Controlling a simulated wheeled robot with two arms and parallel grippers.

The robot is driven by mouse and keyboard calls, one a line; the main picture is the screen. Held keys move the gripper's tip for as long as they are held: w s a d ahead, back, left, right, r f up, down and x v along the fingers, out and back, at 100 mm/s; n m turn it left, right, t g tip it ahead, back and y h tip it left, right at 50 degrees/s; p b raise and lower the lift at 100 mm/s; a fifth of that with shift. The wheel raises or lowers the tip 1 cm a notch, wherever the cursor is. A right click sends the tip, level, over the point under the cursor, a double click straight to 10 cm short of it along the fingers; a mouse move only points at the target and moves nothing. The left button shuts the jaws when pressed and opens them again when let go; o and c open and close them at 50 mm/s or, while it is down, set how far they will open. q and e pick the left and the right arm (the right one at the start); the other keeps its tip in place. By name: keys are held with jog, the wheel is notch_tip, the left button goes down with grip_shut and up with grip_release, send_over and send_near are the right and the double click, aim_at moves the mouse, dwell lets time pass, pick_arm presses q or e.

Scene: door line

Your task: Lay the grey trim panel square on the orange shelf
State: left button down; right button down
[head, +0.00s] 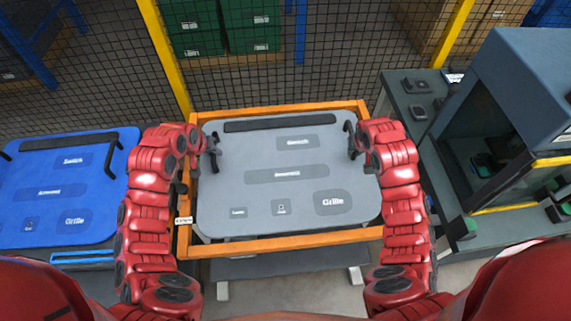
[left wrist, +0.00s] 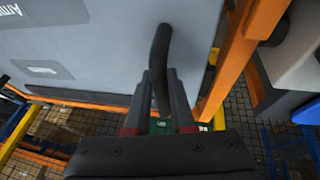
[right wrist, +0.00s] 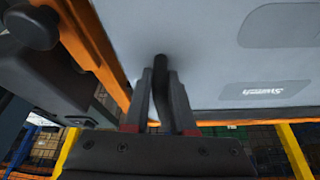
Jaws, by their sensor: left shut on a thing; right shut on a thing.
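The grey trim panel (head: 240,200) lies face up over the orange shelf (head: 285,245) in the head view. It is roughly lined up with the shelf's frame, which shows along the far, near and side edges. I cannot tell whether the panel touches the shelf. My left gripper (head: 213,150) is shut on the black handle (left wrist: 160,60) at the panel's left edge. My right gripper (head: 352,140) is shut on the handle (right wrist: 160,75) at the right edge. Both wrist views show fingers on either side of a dark handle, with the panel's grey face beyond.
A blue panel (head: 60,185) lies on a stand at left. At right, a dark bench (head: 400,95) carries small black parts and a blue-grey open-fronted machine (head: 510,100). A mesh fence (head: 330,70) with yellow posts stands behind the shelf, with green bins (head: 225,25) beyond.

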pick_arm(q)
jog(key=shift+r, duration=0.1)
pick_arm(e)
jog(key=shift+d+r, duration=0.1)
jog(key=shift+r, duration=0.05)
dwell(0.3)
